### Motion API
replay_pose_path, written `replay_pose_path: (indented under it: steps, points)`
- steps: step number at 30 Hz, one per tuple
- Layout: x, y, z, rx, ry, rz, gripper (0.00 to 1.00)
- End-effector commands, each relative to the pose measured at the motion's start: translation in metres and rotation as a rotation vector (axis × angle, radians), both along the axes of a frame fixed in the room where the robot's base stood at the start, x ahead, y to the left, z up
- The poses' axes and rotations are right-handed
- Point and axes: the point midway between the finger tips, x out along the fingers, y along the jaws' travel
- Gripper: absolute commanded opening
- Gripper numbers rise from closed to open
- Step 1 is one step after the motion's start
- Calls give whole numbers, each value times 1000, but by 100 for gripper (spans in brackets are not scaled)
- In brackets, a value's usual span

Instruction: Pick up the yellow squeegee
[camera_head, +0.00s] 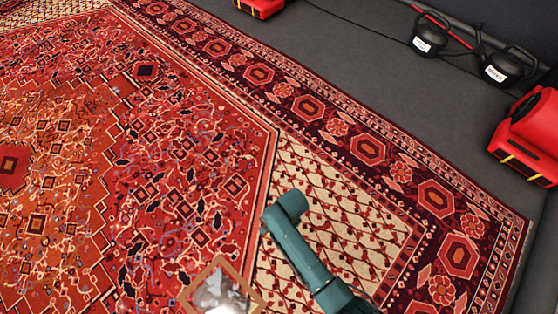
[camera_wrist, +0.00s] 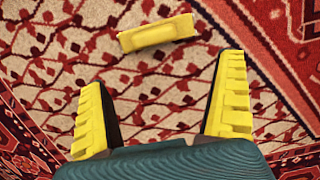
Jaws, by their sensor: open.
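A yellow block-like piece (camera_wrist: 157,33), which looks like the yellow squeegee, lies on the patterned rug at the top of the wrist view. Its long side runs roughly across the picture, tilted slightly. I cannot tell whether any more of it is out of view. My gripper (camera_wrist: 163,80) is open, with its two yellow ridged fingers apart and only rug showing between them. The yellow piece is beyond the fingertips and not touching them. In the head view my teal arm is at the bottom, and neither the squeegee nor my fingers can be made out.
A large red patterned rug (camera_head: 190,140) covers most of the floor. A wood-framed object with a pale, shiny inside (camera_head: 222,290) is at the bottom edge. A red machine (camera_head: 530,135) and two black kettle-shaped weights (camera_head: 430,38) stand on grey floor at the right.

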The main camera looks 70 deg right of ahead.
Motion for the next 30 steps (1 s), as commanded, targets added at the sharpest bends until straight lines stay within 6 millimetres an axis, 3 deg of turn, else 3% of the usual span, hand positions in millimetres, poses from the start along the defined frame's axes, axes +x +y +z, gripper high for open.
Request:
replay_pose_path:
  steps: [1, 6, 14, 21, 29, 30]
  points:
    - [0, 3, -21, 2, 3, 2, 100]
    - [3, 8, -59, 0, 0, 4, 100]
    - [3, 13, -81, 0, -1, 4, 100]
    - [3, 25, -121, -2, -1, 4, 100]
    - [3, 25, -120, -2, -2, 4, 100]
    - [3, 25, -120, -2, -2, 4, 92]
